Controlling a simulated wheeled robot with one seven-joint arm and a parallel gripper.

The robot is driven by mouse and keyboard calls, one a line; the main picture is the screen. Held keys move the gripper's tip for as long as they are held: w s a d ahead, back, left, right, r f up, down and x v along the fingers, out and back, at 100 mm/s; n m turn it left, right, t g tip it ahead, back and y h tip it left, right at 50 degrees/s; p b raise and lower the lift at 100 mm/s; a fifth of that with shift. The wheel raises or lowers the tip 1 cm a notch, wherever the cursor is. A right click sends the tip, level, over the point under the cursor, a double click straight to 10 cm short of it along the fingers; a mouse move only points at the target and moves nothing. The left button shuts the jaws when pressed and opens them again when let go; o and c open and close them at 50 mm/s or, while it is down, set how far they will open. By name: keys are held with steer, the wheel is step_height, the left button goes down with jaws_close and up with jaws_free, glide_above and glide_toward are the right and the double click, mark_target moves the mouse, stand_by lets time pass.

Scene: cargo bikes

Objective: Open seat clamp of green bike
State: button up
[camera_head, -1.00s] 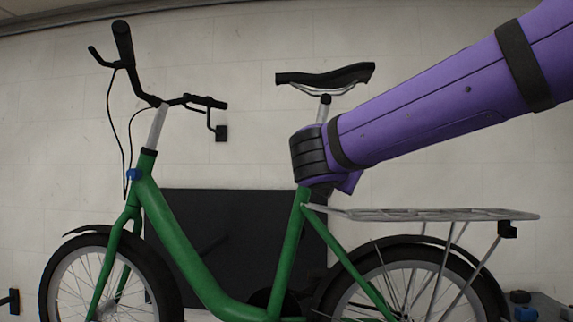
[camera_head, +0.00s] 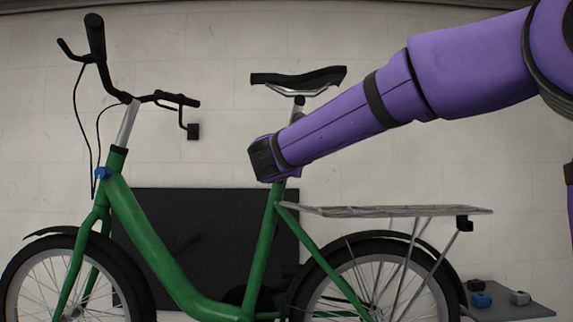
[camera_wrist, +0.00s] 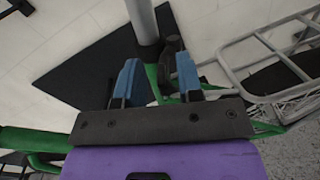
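The green bike (camera_head: 140,230) stands side-on in the head view, handlebar at left and rear rack at right. Its black saddle (camera_head: 300,78) sits on a silver seat post (camera_head: 298,102), which also shows in the wrist view (camera_wrist: 143,20). A dark seat clamp (camera_wrist: 168,58) shows at the foot of the post, where it meets the green frame. My gripper (camera_wrist: 158,68) has its two blue fingers apart, with the clamp area between and just beyond them. The right finger appears close to the dark clamp part; contact cannot be told. In the head view my purple arm hides the clamp and fingers.
The rear rack (camera_head: 390,211) lies right of the seat tube, and close to my gripper's right in the wrist view (camera_wrist: 232,70). A dark panel (camera_head: 170,215) is behind the frame. Small blue and grey items (camera_head: 482,299) lie at lower right.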

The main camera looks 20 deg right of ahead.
steer(key=shift+w+d, duration=0.2)
steer(key=shift+w, duration=0.2)
jaws_close()
steer(key=shift+w, duration=0.1)
steer(key=shift+w+a+r+m+g+h, duration=0.1)
steer(key=shift+w+a+m+g+h, duration=0.1)
steer(key=shift+m+g+h, duration=0.55)
steer(key=shift+w+a+r+m+g+h, duration=0.15)
steer(key=shift+m+g+h, duration=0.35)
steer(key=shift+h, duration=0.35)
